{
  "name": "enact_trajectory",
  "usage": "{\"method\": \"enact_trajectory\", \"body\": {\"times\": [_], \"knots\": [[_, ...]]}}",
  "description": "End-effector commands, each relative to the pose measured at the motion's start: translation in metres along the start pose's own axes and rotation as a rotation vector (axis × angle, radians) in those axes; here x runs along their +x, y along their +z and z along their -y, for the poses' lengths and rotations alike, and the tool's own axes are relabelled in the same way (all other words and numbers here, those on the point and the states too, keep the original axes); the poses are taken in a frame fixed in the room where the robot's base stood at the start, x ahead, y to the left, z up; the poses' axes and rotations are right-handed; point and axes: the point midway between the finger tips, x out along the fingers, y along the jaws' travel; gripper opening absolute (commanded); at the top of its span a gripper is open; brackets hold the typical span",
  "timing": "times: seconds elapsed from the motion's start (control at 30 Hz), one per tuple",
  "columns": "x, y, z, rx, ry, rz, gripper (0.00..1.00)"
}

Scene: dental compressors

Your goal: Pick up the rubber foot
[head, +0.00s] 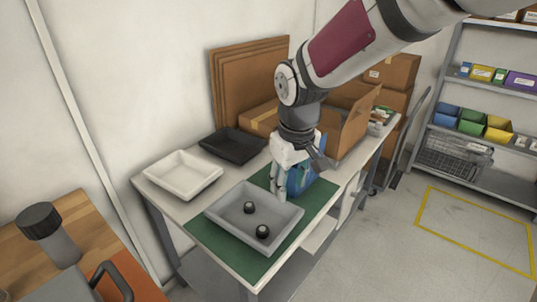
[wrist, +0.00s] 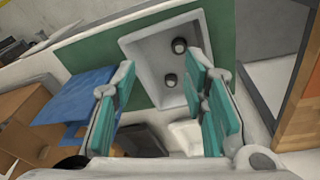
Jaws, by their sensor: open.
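Two small black rubber feet lie apart in a grey tray (head: 222,222) on the green mat. One rubber foot (head: 249,207) is near the tray's middle and the other rubber foot (head: 262,231) is nearer its front wall. In the wrist view the same rubber feet show at the upper one (wrist: 179,46) and the lower one (wrist: 170,80). My gripper (head: 281,190) is above the mat at the tray's back right side. Its teal-padded fingers (wrist: 165,95) are spread open with nothing between them, and it touches neither foot.
A white tray (head: 178,178) and a black tray (head: 233,146) stand behind the grey tray. A blue thing (head: 300,178) is beside my gripper, partly hidden. Cardboard boxes (head: 355,115) stand at the table's far right. Green mat (head: 235,262) shows bare in front.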

Motion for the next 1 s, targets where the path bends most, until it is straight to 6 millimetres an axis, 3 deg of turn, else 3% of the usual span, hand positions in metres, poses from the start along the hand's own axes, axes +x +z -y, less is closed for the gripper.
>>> {"method": "enact_trajectory", "body": {"times": [0.03, 0.1, 0.3, 0.47, 0.8, 1.0], "knots": [[0.020, -0.012, 0.007, -0.026, -0.021, 0.011, 0.40], [0.038, -0.025, 0.016, -0.058, -0.043, 0.017, 0.40], [0.070, -0.045, 0.032, -0.106, -0.082, 0.024, 0.40], [0.089, -0.047, 0.036, -0.113, -0.089, 0.028, 0.40], [0.147, -0.044, 0.040, -0.112, -0.088, 0.027, 0.40], [0.160, -0.044, 0.041, -0.112, -0.086, 0.025, 0.40]]}}
